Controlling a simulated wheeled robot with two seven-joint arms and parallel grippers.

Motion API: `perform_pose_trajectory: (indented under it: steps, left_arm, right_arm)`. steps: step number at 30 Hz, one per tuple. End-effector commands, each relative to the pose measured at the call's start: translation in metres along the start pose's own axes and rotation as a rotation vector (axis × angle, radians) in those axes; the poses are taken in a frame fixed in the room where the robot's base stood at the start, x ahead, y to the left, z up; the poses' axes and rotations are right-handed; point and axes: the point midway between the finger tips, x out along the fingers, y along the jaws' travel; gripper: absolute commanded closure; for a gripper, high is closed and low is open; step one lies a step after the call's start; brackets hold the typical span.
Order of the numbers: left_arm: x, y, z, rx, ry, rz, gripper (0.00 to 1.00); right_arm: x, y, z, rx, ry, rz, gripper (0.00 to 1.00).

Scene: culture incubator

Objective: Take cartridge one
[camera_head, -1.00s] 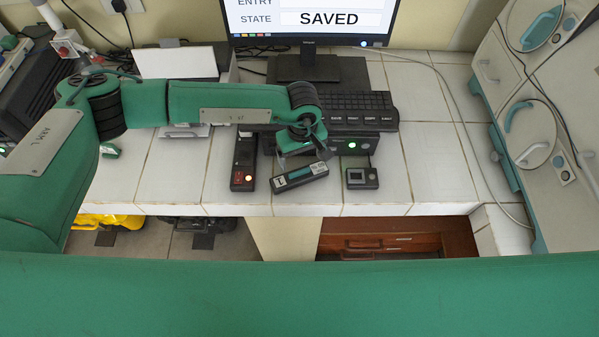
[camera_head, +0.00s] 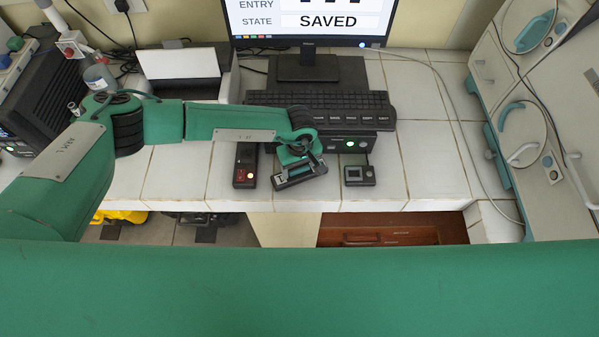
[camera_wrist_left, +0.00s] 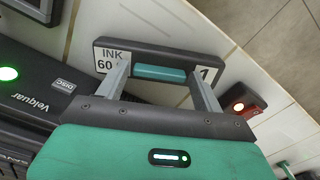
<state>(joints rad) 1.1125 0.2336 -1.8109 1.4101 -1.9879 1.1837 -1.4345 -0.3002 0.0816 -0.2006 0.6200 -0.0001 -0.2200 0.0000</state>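Cartridge one is a dark flat cartridge (camera_head: 297,180) lying tilted near the front of the white tiled bench. In the left wrist view this cartridge (camera_wrist_left: 160,72) shows a teal middle part, an "INK 60" label and a "1" label. My left gripper (camera_head: 308,163) is right over it and partly hides it in the head view. In the left wrist view the gripper's (camera_wrist_left: 157,78) two fingers are apart, one at each end of the teal part. I cannot tell whether they touch it. My right gripper is not in view.
A black device with a green light (camera_head: 349,145) stands just behind. A dark block with a lit button (camera_head: 245,166) lies left and a small dark box (camera_head: 360,176) right. A keyboard (camera_head: 335,105) and monitor stand behind.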

Motion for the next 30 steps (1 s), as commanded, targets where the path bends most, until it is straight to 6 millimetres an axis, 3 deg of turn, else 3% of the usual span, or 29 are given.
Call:
perform_pose_trajectory:
  steps: [1, 6, 15, 20, 25, 30]
  left_arm:
    - [0.000, 0.000, 0.000, 0.000, 0.000, 0.000, 0.42]
    - [0.000, 0.000, 0.000, 0.000, 0.000, 0.000, 0.75]
    - [-0.003, 0.001, -0.001, 0.000, 0.001, 0.002, 0.75]
    - [-0.013, 0.001, -0.001, 0.001, 0.002, 0.003, 0.75]
    - [-0.044, 0.001, -0.002, 0.002, 0.004, 0.006, 0.75]
    - [-0.096, 0.001, -0.002, 0.002, 0.005, 0.006, 0.75]
  right_arm:
    - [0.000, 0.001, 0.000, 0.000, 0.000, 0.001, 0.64]
    - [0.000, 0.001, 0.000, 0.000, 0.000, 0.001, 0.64]
    - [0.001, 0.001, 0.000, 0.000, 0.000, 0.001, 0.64]
    - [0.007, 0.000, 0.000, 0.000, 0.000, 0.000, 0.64]
    - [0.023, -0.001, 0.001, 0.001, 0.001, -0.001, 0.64]
    - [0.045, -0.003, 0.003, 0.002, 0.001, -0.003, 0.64]
